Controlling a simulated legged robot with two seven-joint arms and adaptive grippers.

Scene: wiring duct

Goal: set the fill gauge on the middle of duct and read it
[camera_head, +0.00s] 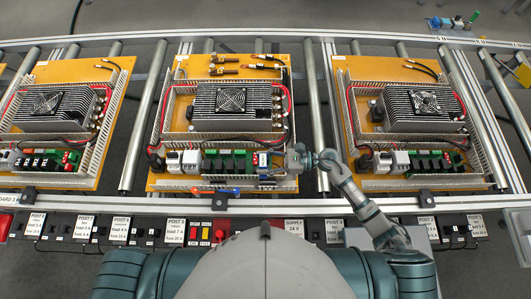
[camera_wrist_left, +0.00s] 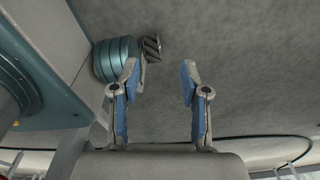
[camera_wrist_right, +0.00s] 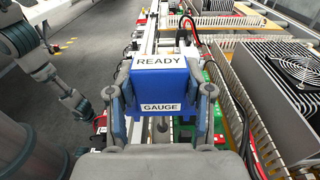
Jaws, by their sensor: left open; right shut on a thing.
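The fill gauge (camera_wrist_right: 158,85) is a blue block with a white "READY" label on top and a "GAUGE" label in front. My right gripper (camera_wrist_right: 160,100) is shut on it, a finger on each side. In the head view the right gripper (camera_head: 294,160) is over the front right corner of the middle board, with the gauge (camera_head: 262,160) just left of it. White slotted duct (camera_head: 180,182) runs along the board's front edge. I cannot tell whether the gauge touches the duct. My left gripper (camera_wrist_left: 160,85) is open and empty over grey floor, outside the head view.
The middle board (camera_head: 160,125) carries a finned power unit with a fan (camera_head: 232,102) and green terminal blocks. Similar boards stand left and right on rollers. A labelled control strip (camera_head: 130,228) runs along the front.

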